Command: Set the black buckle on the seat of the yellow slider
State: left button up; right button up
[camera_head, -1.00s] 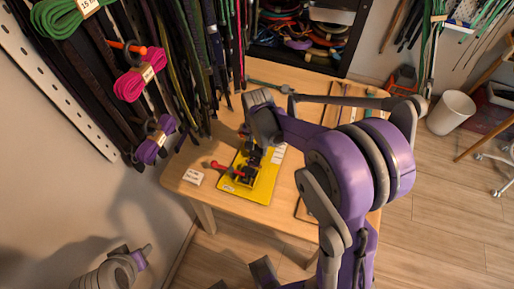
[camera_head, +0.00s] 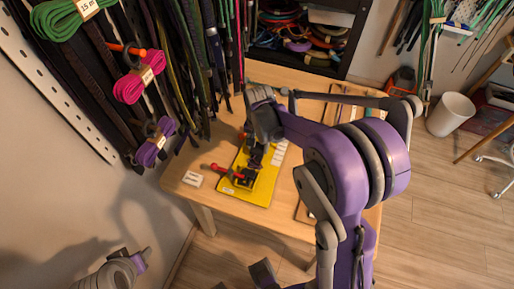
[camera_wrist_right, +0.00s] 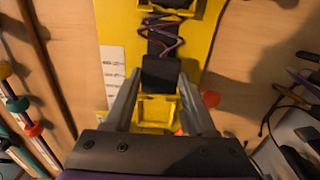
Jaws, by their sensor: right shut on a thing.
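The black buckle (camera_wrist_right: 161,74) is between the fingertips of my right gripper (camera_wrist_right: 160,84) in the right wrist view, and the gripper is shut on it. A dark strap with purple cord zigzagging across it runs up from the buckle. A yellow part with raised edges (camera_wrist_right: 155,108), apparently the slider, shows just below the buckle. I cannot tell whether the buckle touches it. In the head view the yellow board (camera_head: 262,188) lies on the table below my right wrist, which hides the fingertips and buckle.
A red-handled part (camera_head: 222,169) lies on the board's left side. A small white label block (camera_head: 192,179) sits near the table's left edge. In the wrist view, a rack with coloured knobs (camera_wrist_right: 18,104) is at left and dark tools (camera_wrist_right: 303,90) at right. Cords hang behind the table.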

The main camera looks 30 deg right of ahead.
jog(key=shift+w+d, duration=1.35)
jog(key=shift+d, duration=0.25)
jog(key=shift+w+d, duration=1.3)
jog(key=shift+d, duration=0.25)
jog(key=shift+b, duration=0.5)
jog(key=shift+f, duration=0.3)
jog(key=o, duration=1.4)
notch_tip(320, 180, up, 11)
jog(key=shift+s+f, duration=0.1)
